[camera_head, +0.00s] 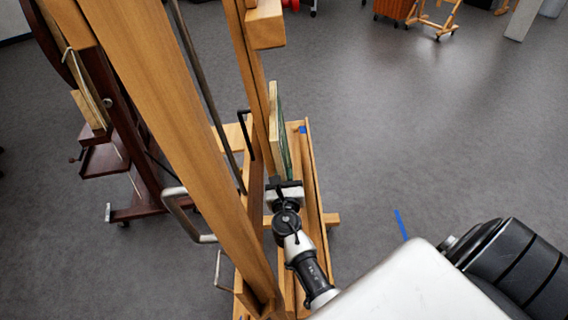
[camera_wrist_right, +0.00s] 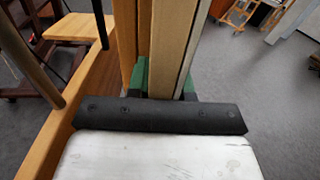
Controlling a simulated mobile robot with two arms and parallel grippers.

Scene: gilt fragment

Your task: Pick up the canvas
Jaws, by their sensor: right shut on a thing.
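The canvas (camera_head: 274,130) stands upright on the wooden easel (camera_head: 308,170), seen almost edge-on in the head view, with a pale edge and a dark green face. My right gripper (camera_head: 284,186) is shut on its near edge. In the right wrist view the canvas (camera_wrist_right: 170,45) rises as a pale tan strip from between the fingers of my right gripper (camera_wrist_right: 165,90). The canvas's far part is hidden. My left gripper is in neither view.
The easel's thick wooden beam (camera_head: 170,120) runs close on the left of my right gripper. A dark reddish-brown easel (camera_head: 125,150) stands farther left. A small wooden easel (camera_head: 437,20) stands at the back right. Grey floor (camera_head: 410,120) is open on the right.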

